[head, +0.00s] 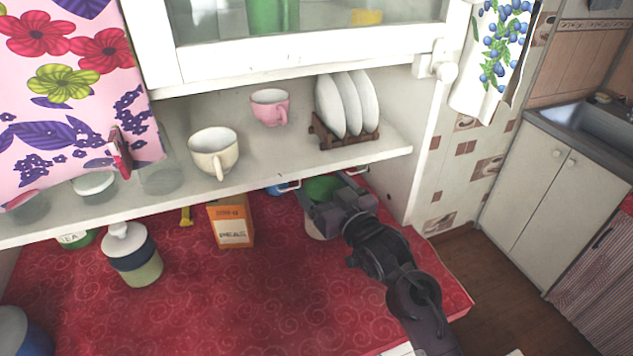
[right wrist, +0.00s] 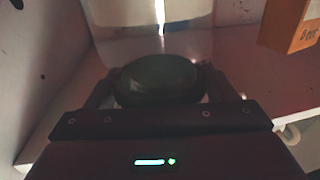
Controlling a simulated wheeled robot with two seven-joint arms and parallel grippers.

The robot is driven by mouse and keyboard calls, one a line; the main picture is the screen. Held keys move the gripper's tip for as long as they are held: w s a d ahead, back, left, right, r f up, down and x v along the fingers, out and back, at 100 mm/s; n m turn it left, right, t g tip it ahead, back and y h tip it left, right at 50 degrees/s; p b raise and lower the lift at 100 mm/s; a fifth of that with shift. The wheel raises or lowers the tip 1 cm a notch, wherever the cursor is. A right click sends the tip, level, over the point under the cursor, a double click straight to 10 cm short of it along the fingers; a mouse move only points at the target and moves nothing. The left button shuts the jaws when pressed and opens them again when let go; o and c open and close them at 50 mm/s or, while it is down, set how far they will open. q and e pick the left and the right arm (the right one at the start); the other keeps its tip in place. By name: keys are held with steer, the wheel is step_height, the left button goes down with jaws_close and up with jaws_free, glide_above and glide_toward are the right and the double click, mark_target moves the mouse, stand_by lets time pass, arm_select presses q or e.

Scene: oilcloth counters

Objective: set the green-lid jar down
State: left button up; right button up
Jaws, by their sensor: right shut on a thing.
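The green-lid jar (head: 316,224) is at the back right of the red counter, under the shelf. Its green lid (head: 322,188) shows beside my right gripper (head: 318,200), which covers much of the jar. In the right wrist view the dark round lid (right wrist: 158,80) sits between the two fingers of my right gripper (right wrist: 155,88), which is shut on the jar. I cannot tell whether the jar's base touches the red cloth. My left gripper is not in view.
An orange peas box (head: 231,222) stands left of the jar, with a lidded canister (head: 132,254) farther left. The shelf (head: 300,164) above holds cups and a plate rack (head: 345,138). The front middle of the red counter (head: 270,300) is clear.

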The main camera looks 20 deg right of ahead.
mark_target(316, 179)
steer(key=w, duration=0.3)
steer(key=shift+a+r+p, duration=0.3)
steer(key=shift+p, duration=0.05)
steer(key=shift+f, duration=0.75)
steer(key=shift+w+f, duration=0.1)
steer(key=shift+f, duration=0.1)
steer(key=shift+s, duration=0.2)
steer(key=shift+f, duration=0.1)
steer(key=o, duration=1.9)
steer(key=shift+f, duration=0.1)
steer(key=shift+o, duration=0.2)
